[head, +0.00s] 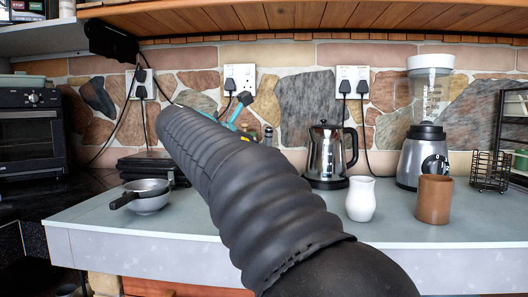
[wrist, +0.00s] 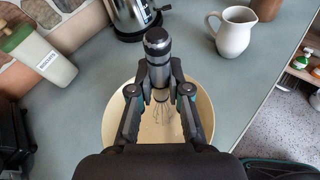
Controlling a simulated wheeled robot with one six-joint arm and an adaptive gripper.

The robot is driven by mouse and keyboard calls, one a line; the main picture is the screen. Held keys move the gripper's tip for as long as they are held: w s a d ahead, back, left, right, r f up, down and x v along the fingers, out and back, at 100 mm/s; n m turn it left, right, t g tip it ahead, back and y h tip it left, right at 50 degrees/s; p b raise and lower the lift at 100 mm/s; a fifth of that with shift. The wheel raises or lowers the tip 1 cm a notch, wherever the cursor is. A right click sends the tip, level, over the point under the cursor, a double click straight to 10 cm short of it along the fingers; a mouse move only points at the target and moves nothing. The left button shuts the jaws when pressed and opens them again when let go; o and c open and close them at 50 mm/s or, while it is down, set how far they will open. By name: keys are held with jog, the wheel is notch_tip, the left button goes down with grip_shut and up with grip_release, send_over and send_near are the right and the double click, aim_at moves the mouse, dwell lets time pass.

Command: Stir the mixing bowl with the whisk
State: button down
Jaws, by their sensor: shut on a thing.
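In the wrist view my gripper (wrist: 161,90) is shut on the whisk (wrist: 158,48), around its black and silver handle. The handle stands close to upright between the fingers. The whisk's wires show below the fingers, over or inside the cream mixing bowl (wrist: 204,122); how deep they reach, I cannot tell. The bowl stands on the grey-green counter, and its near side is hidden by my gripper. In the head view my arm covers the bowl and the whisk; only small teal bits show past it.
A kettle (head: 331,157), white jug (head: 360,199), brown cup (head: 434,199) and blender (head: 426,130) stand right of my arm on the counter (head: 300,205). Stacked pans (head: 149,196) are at left. Counter right of the bowl is clear.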

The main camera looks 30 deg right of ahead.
jog(key=shift+w+a, duration=0.25)
jog(key=shift+a, duration=0.15)
jog(key=shift+r, duration=0.1)
notch_tip(320, 180, up, 8)
jog(key=s, duration=0.1)
jog(key=shift+s, duration=0.35)
dwell(0.6)
jog(key=shift+a, duration=0.1)
dwell(0.6)
notch_tip(320, 180, up, 5)
jog(key=shift+f, duration=0.1)
dwell(0.5)
jog(key=shift+s, duration=0.1)
dwell(1.0)
